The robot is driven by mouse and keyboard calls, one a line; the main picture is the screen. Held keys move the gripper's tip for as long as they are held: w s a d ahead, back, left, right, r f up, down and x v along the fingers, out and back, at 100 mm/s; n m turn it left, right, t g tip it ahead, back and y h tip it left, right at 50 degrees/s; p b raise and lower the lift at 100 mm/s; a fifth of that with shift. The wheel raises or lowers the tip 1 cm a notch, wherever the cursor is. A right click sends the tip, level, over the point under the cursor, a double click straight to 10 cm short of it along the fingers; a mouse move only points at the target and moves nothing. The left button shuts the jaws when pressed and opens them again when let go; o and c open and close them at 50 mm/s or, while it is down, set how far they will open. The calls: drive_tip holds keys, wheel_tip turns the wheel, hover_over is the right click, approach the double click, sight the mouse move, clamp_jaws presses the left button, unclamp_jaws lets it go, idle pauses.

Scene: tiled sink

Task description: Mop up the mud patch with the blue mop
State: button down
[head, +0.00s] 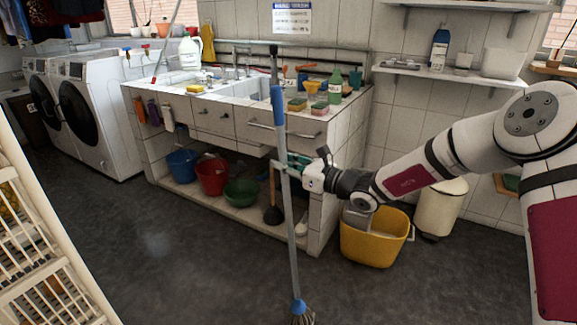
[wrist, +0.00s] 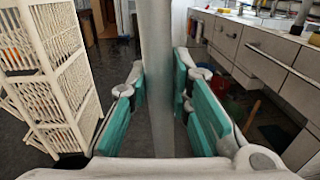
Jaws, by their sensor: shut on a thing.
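The blue mop (head: 278,108) stands nearly upright in front of the sink counter, with a blue grip on a long grey pole. Its blue collar and stringy head (head: 300,314) are at the bottom edge of the head view, partly cut off. My gripper (head: 288,165) is shut on the pole below the blue grip. In the wrist view the grey pole (wrist: 157,75) runs between the teal finger pads. I cannot clearly make out a mud patch; only a faint pale smudge (head: 157,243) shows on the dark floor to the left.
The tiled sink counter (head: 225,122) stands behind the mop, with blue, red and green tubs below. A yellow bucket (head: 374,240) is at right. A white slatted rack (head: 42,245) stands at the left. Washing machines (head: 92,115) are at the back left. The middle floor is clear.

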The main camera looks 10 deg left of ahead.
drive_tip(key=w+d+b, duration=0.1)
drive_tip(key=w+d, duration=0.2)
drive_tip(key=w, duration=0.5)
drive_tip(key=w+d+b, duration=0.2)
drive_tip(key=w+d, duration=0.1)
drive_tip(key=w, duration=0.5)
drive_tip(key=shift+r+b, duration=0.2)
drive_tip(key=shift+b, duration=0.1)
idle(1.3)
drive_tip(key=shift+s+a, duration=0.1)
drive_tip(key=shift+s, duration=0.05)
drive_tip(key=s+a+p, duration=0.2)
drive_tip(key=s+p, duration=0.1)
drive_tip(key=s, duration=0.3)
drive_tip(key=shift+s+a+f, duration=0.15)
drive_tip(key=shift+s+a, duration=0.05)
drive_tip(key=shift+s, duration=0.05)
